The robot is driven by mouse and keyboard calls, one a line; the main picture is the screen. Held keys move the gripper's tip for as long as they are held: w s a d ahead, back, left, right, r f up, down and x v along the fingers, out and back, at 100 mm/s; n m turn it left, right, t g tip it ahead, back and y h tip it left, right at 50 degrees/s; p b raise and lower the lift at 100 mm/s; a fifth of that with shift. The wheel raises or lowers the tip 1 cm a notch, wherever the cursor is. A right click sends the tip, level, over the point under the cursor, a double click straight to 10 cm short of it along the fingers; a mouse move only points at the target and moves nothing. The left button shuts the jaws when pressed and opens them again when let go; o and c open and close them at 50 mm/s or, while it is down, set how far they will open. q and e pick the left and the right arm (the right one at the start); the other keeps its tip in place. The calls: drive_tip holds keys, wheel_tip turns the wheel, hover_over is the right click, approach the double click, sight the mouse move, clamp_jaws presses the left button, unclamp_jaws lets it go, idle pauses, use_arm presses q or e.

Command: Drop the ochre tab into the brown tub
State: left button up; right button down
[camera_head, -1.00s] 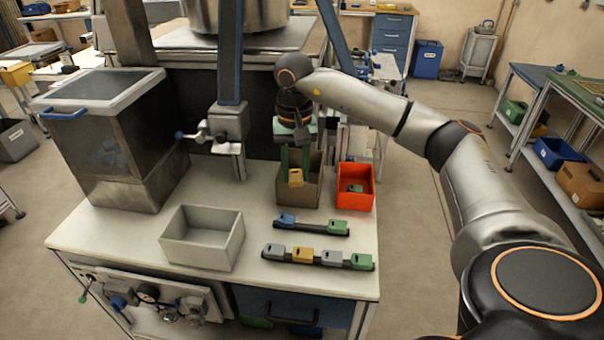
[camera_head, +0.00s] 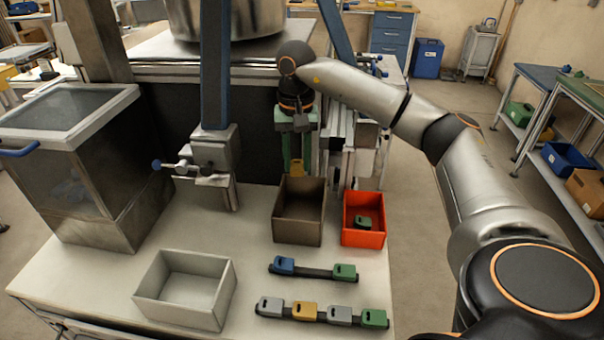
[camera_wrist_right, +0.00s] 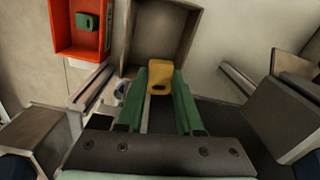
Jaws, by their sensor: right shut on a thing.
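My right gripper (camera_head: 297,165) points down with green fingers shut on an ochre tab (camera_head: 297,169). In the head view the tab shows just above the back rim of the brown tub (camera_head: 298,222). In the right wrist view the tab (camera_wrist_right: 160,78) sits between the fingertips (camera_wrist_right: 160,85) and overlaps the near edge of the tub (camera_wrist_right: 128,42). The tub's visible inside looks empty. Another ochre tab (camera_head: 304,311) sits on the front rack. My left gripper is not in view.
A red bin (camera_head: 363,240) holding a green tab (camera_head: 362,223) stands right of the tub. A pale grey empty bin (camera_head: 180,305) stands at front left. Two dark racks hold several tabs, including a blue one (camera_head: 284,266). A grey machine fitting (camera_head: 205,165) stands left of the tub.

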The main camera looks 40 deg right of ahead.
wheel_tip(320, 180, down, 5)
drive_tip(key=b, duration=0.4)
drive_tip(key=shift+f, duration=0.2)
drive_tip(key=shift+c, duration=2.4)
unclamp_jaws()
